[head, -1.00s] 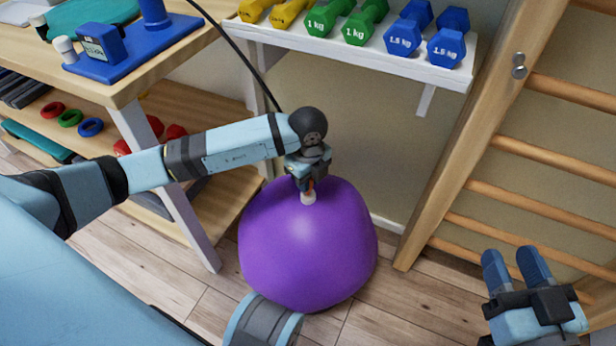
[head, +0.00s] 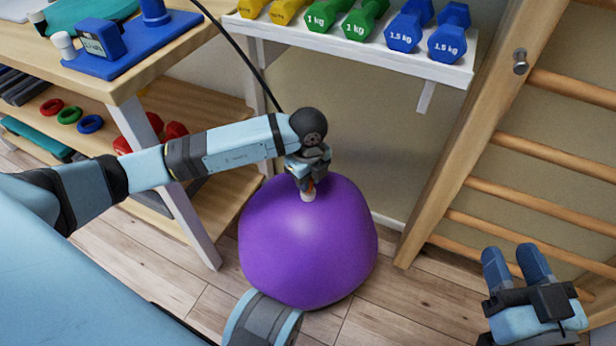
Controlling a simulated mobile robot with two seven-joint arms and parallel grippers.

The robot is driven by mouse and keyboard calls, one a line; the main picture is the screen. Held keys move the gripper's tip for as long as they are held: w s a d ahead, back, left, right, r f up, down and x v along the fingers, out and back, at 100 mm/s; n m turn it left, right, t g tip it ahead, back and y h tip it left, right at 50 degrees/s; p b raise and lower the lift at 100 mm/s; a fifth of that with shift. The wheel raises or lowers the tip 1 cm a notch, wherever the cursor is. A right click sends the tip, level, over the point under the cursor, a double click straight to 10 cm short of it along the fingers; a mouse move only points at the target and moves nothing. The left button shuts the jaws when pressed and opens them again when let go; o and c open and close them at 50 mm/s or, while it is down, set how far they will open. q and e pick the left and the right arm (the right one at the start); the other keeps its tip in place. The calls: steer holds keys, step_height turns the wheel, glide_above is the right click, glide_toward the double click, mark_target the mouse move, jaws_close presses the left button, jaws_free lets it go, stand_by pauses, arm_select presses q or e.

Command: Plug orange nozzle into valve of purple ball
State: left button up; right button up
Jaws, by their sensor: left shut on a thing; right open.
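The purple ball (head: 308,250) sits on the wooden floor, its top facing up toward me. A white valve (head: 308,195) shows at its top. My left gripper (head: 307,182) is directly above the valve, pointing down, shut on the orange nozzle (head: 310,186). Only a sliver of the nozzle shows between the fingers. Its tip is at the white valve; I cannot tell how deep it sits. My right gripper (head: 516,268) is open and empty at the lower right, away from the ball.
A white shelf (head: 440,68) with yellow, green and blue dumbbells is above the ball. A wooden table (head: 130,80) with a blue pump-like device (head: 103,40) stands at left; a black hose (head: 240,52) runs down from above. Wooden wall bars (head: 540,155) stand at right.

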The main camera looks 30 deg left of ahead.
arm_select(q)
steer(key=shift+f, duration=0.2)
steer(key=o, duration=0.9)
steer(key=shift+o, duration=0.3)
